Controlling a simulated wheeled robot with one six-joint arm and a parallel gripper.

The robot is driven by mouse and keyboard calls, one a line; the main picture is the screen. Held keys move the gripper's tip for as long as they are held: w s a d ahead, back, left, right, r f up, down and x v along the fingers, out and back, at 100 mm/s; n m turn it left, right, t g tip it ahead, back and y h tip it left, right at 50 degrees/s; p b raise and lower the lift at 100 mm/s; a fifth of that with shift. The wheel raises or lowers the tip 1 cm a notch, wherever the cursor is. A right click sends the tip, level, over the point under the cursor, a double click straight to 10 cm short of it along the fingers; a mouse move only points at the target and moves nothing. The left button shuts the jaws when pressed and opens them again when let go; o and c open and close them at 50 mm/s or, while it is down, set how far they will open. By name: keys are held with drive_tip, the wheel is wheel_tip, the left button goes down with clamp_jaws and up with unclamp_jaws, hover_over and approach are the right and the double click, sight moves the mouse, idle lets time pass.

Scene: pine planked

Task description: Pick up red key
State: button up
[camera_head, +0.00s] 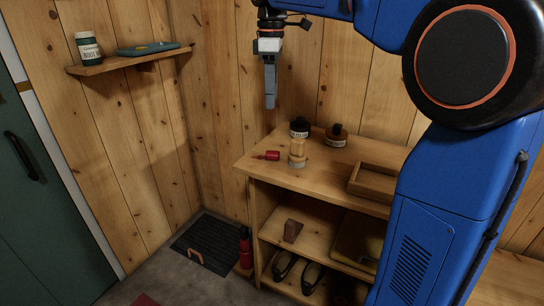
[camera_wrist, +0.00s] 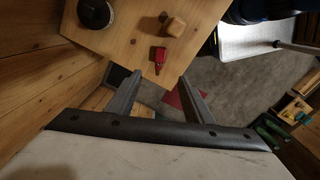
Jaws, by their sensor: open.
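The red key (camera_head: 273,155) lies on the wooden shelf top near its left end. In the wrist view the red key (camera_wrist: 158,57) lies close to the edge of the top, just beyond the space between my fingertips. My gripper (camera_head: 270,103) hangs pointing down above the back left part of the shelf unit, apart from the key. In the wrist view my gripper (camera_wrist: 160,75) has its two fingers spread with nothing between them.
A light wooden object (camera_head: 297,152) stands just right of the key. A dark jar (camera_head: 299,127) and a brown bottle (camera_head: 336,136) stand behind. An open wooden tray (camera_head: 372,182) sits to the right. A wall shelf (camera_head: 130,62) is at left. A dark mat (camera_head: 208,243) lies on the floor.

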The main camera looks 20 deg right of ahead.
sight(271, 152)
wheel_tip(271, 152, down, 17)
drive_tip(key=shift+a+f, duration=0.1)
drive_tip(key=shift+f, duration=0.05)
idle(0.7)
drive_tip(key=c, duration=1.1)
